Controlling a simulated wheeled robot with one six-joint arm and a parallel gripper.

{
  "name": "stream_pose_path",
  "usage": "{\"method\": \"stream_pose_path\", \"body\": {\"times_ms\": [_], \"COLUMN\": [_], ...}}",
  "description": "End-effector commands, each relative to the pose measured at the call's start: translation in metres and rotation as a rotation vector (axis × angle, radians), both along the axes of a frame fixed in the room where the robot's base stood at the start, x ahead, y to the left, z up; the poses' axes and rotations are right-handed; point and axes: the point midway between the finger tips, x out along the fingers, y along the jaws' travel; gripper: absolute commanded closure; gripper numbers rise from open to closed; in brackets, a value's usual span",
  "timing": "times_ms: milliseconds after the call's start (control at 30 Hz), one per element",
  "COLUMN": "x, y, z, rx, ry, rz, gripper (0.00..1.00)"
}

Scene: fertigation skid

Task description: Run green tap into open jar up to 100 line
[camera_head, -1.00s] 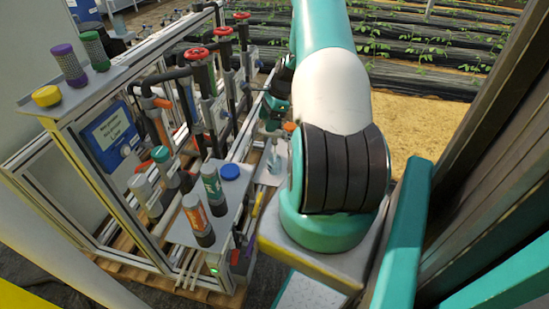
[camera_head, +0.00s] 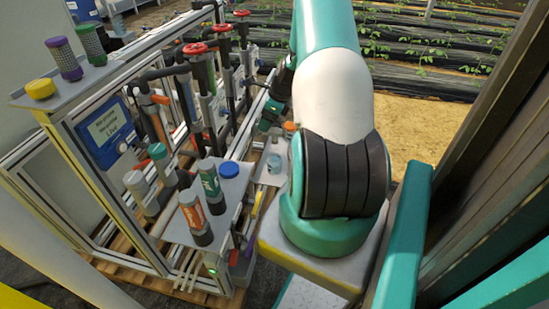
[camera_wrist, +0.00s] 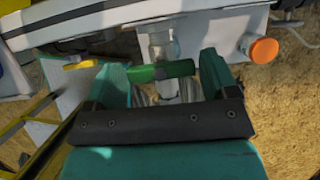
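The green tap (camera_wrist: 162,71) shows in the wrist view as a green lever lying crosswise under a clear, pale pipe fitting. My gripper (camera_wrist: 160,74) is open, its two teal fingers wide apart at either end of the green lever; I cannot tell whether they touch it. In the head view my gripper (camera_head: 270,110) is at the far end of the skid, and the tap is hidden there. A clear jar (camera_head: 274,163) stands on a small grey shelf below my gripper. Its 100 line and its level cannot be read. My gripper's body hides the area below the tap in the wrist view.
A yellow lever (camera_wrist: 80,64) is left of the green one, and an orange cap (camera_wrist: 263,50) is to the right. The skid (camera_head: 110,190) carries red valve wheels (camera_head: 195,49), pipes and several bottles. A blue lid (camera_head: 229,169) lies on the near shelf.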

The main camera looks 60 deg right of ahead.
Motion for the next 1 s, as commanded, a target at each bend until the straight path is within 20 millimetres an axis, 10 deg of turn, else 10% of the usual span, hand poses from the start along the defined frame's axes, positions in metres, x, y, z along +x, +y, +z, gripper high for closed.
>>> {"method": "stream_pose_path", "body": {"times_ms": [467, 1000], "x": [-0.003, -0.049], "y": [-0.002, -0.015], "z": [0.010, 0.126], "rx": [-0.002, -0.003], "ry": [-0.002, -0.002], "rz": [0.001, 0.001], "gripper": [0.02, 0.02]}}
